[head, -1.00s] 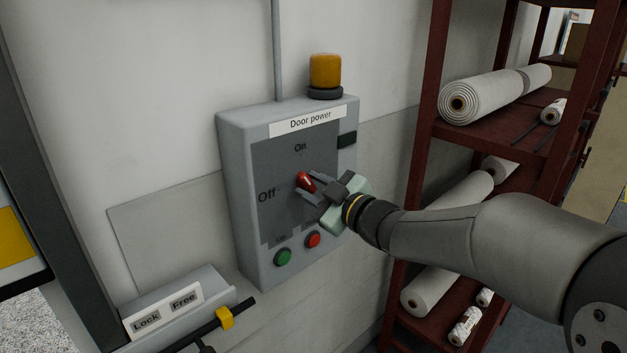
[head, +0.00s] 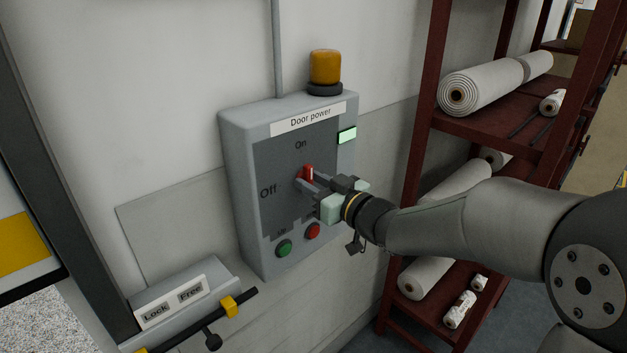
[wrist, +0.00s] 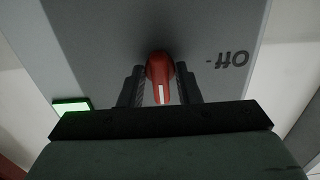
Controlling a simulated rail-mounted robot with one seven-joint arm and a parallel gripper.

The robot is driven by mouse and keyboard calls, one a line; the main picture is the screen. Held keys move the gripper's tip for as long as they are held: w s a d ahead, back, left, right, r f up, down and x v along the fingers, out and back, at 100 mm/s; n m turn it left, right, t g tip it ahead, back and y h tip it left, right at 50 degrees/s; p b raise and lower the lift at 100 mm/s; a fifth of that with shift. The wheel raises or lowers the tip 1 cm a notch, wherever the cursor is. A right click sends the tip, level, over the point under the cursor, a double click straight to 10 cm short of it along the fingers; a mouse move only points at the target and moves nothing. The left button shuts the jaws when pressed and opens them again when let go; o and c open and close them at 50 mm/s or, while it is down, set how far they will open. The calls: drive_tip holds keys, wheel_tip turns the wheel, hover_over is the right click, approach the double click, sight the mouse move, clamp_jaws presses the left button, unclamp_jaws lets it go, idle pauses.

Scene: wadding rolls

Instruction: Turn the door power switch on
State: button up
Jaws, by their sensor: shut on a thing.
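The door power box (head: 229,180) is a grey wall cabinet labelled "Door power", with "On" at the top and "Off" at the left of its dark panel. Its red rotary switch (head: 308,173) points up towards "On". My gripper (head: 311,181) is shut on the switch, with a finger on either side of it. In the wrist view the red switch (wrist: 160,75) with its white mark sits between the two dark fingers (wrist: 160,88). A small indicator (head: 347,135) on the box's right edge glows pale green; it is bright green in the wrist view (wrist: 72,106).
A green button (head: 284,248) and a red button (head: 313,231) sit just below the switch. An amber lamp (head: 325,68) stands on the box. A Lock/Free latch unit (head: 172,303) is at lower left. A red shelf rack (head: 424,90) with white rolls stands at right.

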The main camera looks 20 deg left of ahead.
idle(0.4)
drive_tip(key=o, duration=0.7)
drive_tip(key=shift+d, duration=0.1)
drive_tip(key=b+v, duration=0.3)
drive_tip(key=v, duration=1.4)
drive_tip(key=shift+s+d+f, duration=0.1)
drive_tip(key=shift+s, duration=0.1)
